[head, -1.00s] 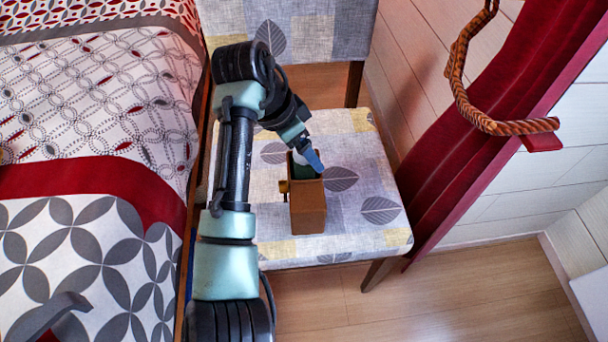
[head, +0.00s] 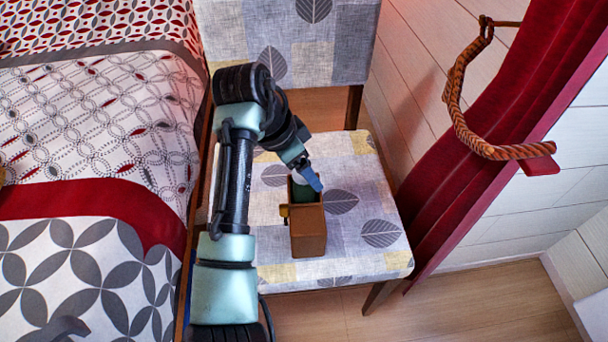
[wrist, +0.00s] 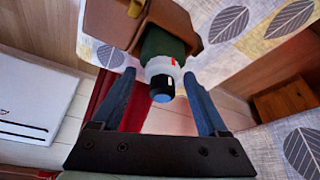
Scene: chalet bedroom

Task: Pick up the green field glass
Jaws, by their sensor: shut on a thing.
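The green field glass (head: 303,193) stands in an open brown case (head: 309,237) on the chair seat. In the wrist view the field glass (wrist: 164,68) shows a green body, a pale grey band with a red mark and a dark end with a blue lens. Its far part is hidden inside the brown case (wrist: 125,22). My gripper (head: 312,181) is at the top of the case, shut on the field glass. In the wrist view my gripper's (wrist: 160,90) two blue fingers stand on either side of the grey end.
The patterned chair (head: 355,205) stands between the bed (head: 95,150) on the left and a red curtain (head: 470,150) on the right. A braided rope tieback (head: 458,110) hangs by the curtain. Wooden floor (head: 470,295) is clear in front.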

